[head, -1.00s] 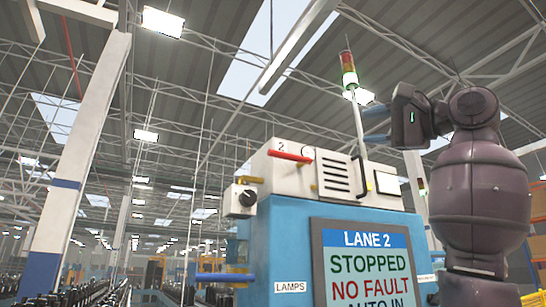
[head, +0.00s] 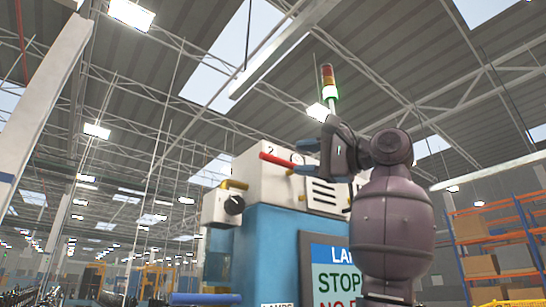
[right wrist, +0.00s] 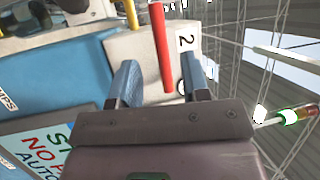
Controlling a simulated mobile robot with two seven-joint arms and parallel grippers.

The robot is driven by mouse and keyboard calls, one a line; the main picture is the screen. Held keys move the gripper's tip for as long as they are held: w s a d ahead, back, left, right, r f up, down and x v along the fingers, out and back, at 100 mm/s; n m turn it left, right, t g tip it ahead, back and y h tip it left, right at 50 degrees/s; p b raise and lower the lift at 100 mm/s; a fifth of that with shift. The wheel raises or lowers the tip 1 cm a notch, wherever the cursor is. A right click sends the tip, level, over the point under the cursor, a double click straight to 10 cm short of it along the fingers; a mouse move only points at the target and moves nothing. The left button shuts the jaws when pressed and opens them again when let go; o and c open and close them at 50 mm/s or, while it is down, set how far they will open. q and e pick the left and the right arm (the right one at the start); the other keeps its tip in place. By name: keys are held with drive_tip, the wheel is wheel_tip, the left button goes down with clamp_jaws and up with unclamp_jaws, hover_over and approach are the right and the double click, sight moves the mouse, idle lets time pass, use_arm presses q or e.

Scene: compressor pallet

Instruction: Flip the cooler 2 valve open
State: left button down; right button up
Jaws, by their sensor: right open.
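The cooler 2 valve has a red lever handle (head: 280,159) on the front of a white box (head: 248,170) marked "2". The handle lies nearly level in the head view. My right gripper (head: 302,158) is open close to the handle's right end, with its blue-grey fingers pointing left. In the right wrist view the red handle (right wrist: 158,42) reaches into the gap between the two open fingers (right wrist: 162,72). Both fingers look apart from it; depth is hard to judge. The handle's near end is close to the gripper's palm. My left gripper is out of view.
A selector box with a black knob (head: 234,204) stands left of the white box. A lamp tower (head: 328,82) rises behind my right gripper. Orange shelving (head: 520,240) stands at the far right.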

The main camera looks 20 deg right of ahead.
sight(278, 160)
drive_tip(key=p+x, duration=0.2)
drive_tip(key=x, duration=0.5)
drive_tip(key=shift+w+a, duration=0.2)
clamp_jaws()
